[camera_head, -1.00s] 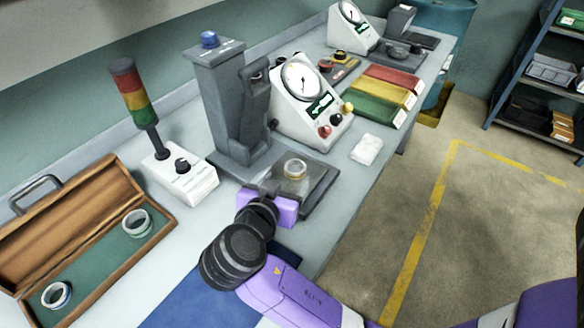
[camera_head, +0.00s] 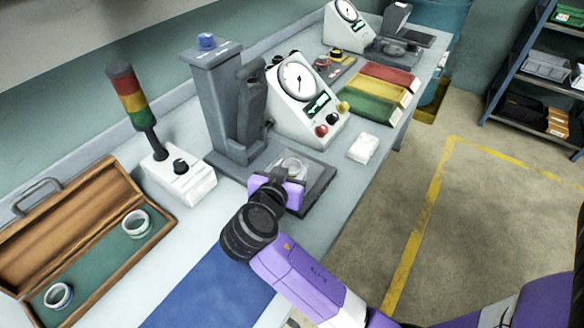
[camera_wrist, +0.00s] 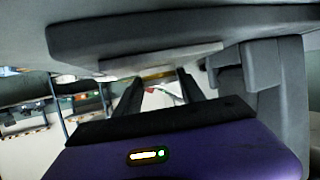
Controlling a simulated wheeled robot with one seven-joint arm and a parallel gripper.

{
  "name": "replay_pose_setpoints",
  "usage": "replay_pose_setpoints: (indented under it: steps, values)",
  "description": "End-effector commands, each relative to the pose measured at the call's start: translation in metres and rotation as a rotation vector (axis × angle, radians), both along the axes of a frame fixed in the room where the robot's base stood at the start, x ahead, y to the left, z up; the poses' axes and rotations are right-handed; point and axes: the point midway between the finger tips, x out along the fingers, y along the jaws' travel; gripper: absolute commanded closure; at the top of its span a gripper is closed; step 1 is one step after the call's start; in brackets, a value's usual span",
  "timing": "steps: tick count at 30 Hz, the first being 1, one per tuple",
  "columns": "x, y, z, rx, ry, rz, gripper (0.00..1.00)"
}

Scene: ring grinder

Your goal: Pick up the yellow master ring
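The yellow master ring (camera_head: 292,166) sits on the dark stage of the column gauge, partly hidden by my gripper; its upper rim shows pale. My gripper (camera_head: 284,179) is at the near side of the ring, low over the stage, with its fingers pointing toward it. In the wrist view the two dark fingers (camera_wrist: 160,82) stand apart. A thin tan strip shows between the tips, under a large grey slab; I cannot tell whether it is the ring or whether the fingers touch it.
The grey gauge column (camera_head: 225,105) rises behind the stage. A dial unit (camera_head: 300,100) stands to its right, a signal lamp box (camera_head: 178,178) to its left. A wooden case (camera_head: 75,255) holds two rings. A blue mat (camera_head: 205,295) lies in front, bare.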

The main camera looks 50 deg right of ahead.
Motion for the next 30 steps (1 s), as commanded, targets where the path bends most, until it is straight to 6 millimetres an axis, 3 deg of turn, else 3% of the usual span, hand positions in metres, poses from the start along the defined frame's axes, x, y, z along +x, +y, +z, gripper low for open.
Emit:
replay_pose_setpoints:
  steps: [3,11,17,23,30]
  values:
    - [0.0,0.0,0.001,-0.001,-0.001,0.0,1.0]
    - [0.0,0.0,0.002,-0.001,-0.002,0.001,1.0]
    - [0.001,0.0,0.017,-0.001,-0.005,-0.001,1.0]
    - [0.001,0.0,0.057,-0.001,-0.01,-0.001,1.0]
    - [0.001,0.001,0.125,0.0,-0.011,0.001,1.0]
